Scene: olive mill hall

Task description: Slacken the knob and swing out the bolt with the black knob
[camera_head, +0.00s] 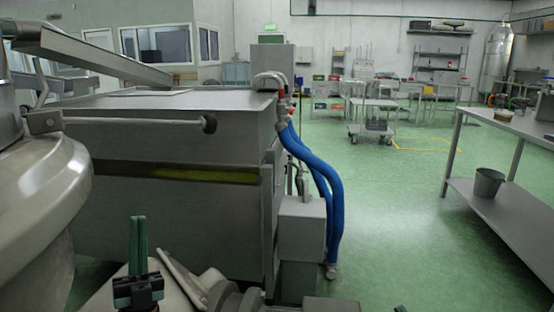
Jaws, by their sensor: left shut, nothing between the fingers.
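A dark round knob (209,124) is at the right end of a thin grey rod (135,120). The rod runs level from a bracket on the left, in front of the big steel machine. I cannot tell whether this is the bolt with the black knob; no other black knob shows clearly. My left gripper (138,240) is at the bottom left, its dark green fingers pointing up and together, with nothing between them. It appears below the rod and apart from it.
A rounded steel vessel (45,195) stands close on the left. The steel machine (170,220) fills the middle left, with blue hoses (325,185) and a grey box (302,228) at its right side. A workbench (510,125) with a bucket (489,183) is on the right.

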